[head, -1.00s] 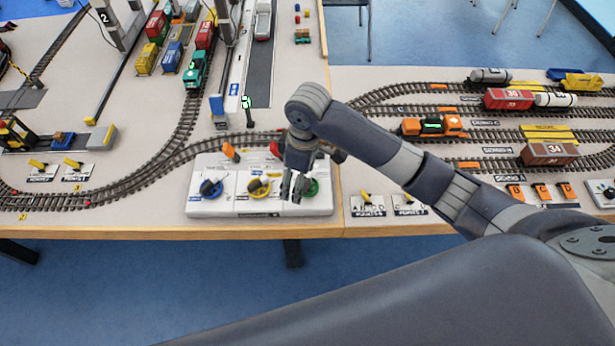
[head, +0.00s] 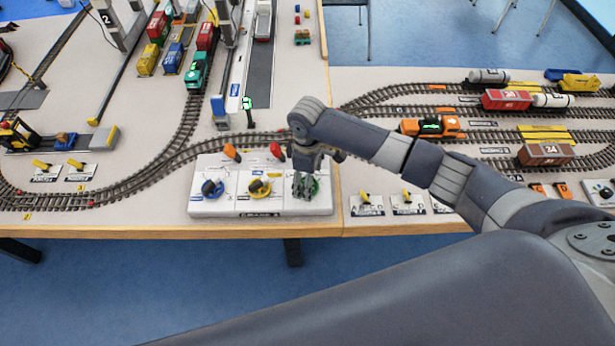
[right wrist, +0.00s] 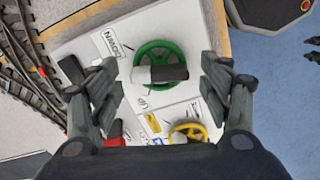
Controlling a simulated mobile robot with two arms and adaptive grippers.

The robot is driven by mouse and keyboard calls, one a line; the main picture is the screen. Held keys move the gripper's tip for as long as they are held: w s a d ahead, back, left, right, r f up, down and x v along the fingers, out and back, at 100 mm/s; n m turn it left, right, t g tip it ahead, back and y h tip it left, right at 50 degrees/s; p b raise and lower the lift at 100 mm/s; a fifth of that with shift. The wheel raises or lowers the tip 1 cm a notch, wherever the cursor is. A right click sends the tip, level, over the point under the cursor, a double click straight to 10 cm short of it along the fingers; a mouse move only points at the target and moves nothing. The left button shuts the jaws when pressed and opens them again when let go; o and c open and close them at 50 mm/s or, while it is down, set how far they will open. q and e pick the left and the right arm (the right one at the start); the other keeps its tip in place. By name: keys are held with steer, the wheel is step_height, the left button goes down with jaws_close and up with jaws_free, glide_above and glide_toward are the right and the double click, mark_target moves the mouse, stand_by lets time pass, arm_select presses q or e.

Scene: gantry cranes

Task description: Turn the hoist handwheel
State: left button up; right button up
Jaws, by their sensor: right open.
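A control panel (head: 226,206) at the table's front edge carries a blue, a yellow and a green handwheel. I cannot read which is named hoist. My right gripper (head: 305,186) is over the green handwheel (head: 317,188) and partly hides it in the head view. In the right wrist view the green handwheel (right wrist: 160,45), with a dark and light grip across it, lies between the open fingers of the right gripper (right wrist: 162,78). A label reading DOWN is beside it. Both fingers look clear of the rim. The yellow handwheel (head: 260,188) is to its left.
An orange lever (head: 232,152) and a red lever (head: 277,150) stand at the panel's back. Curved track (head: 180,160) runs behind it. Small switches (head: 407,202) stand to the right. A signal post (head: 248,112) rises behind the panel.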

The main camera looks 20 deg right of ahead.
steer(key=shift+f, duration=0.35)
steer(key=c, duration=1.1)
steer(key=shift+o, duration=0.3)
